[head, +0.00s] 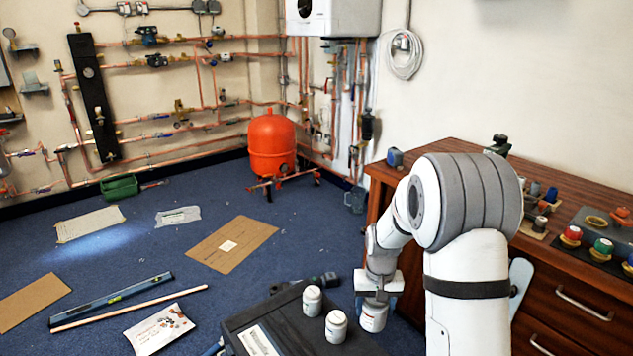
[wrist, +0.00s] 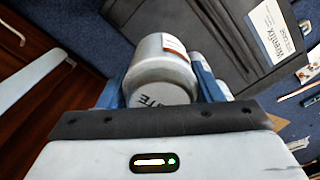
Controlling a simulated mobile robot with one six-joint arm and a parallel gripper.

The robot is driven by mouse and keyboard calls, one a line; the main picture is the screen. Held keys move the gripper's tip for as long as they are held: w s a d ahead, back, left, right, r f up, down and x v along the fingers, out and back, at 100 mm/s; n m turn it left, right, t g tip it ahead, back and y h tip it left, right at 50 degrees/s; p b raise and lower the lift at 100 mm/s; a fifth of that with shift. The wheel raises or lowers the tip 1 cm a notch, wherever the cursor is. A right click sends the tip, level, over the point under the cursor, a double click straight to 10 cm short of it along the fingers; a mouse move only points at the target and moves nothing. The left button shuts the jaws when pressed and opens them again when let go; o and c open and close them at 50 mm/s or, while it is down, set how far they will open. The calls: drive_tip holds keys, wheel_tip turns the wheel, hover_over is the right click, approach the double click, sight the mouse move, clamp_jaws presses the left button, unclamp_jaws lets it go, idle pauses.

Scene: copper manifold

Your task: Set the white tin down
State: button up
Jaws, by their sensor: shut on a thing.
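My gripper (head: 377,295) points down at the right side of the black case (head: 262,317) and is shut on a white tin (head: 373,317). In the wrist view this tin (wrist: 160,72) sits between the two blue fingers, with an orange-edged label and letters ending in "TE" on the face towards me. Two similar whitish tins, one farther back (head: 312,300) and one nearer (head: 336,328), stand upright on the case, left of the held tin. I cannot tell whether the held tin's base touches the case.
A wooden cabinet (head: 540,288) with fittings on top stands to the right. A dark tool (head: 318,281) lies behind the case. A spirit level (head: 112,300), a wooden stick (head: 130,309) and cardboard sheets (head: 232,246) lie on the blue floor. An orange tank (head: 272,146) stands farther back.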

drive_tip(key=shift+n, duration=0.3)
drive_tip(key=r, duration=0.1)
drive_tip(key=s+r+p, duration=0.1)
drive_tip(key=r, duration=0.2)
drive_tip(key=shift+s+r+p, duration=0.3)
drive_tip(key=shift+p, duration=0.1)
wheel_tip(320, 180, up, 16)
drive_tip(key=s+p, duration=0.2)
drive_tip(key=p, duration=2.4)
drive_tip(key=shift+p, duration=0.35)
drive_tip(key=shift+s+f, duration=0.1)
drive_tip(key=shift+f, duration=0.05)
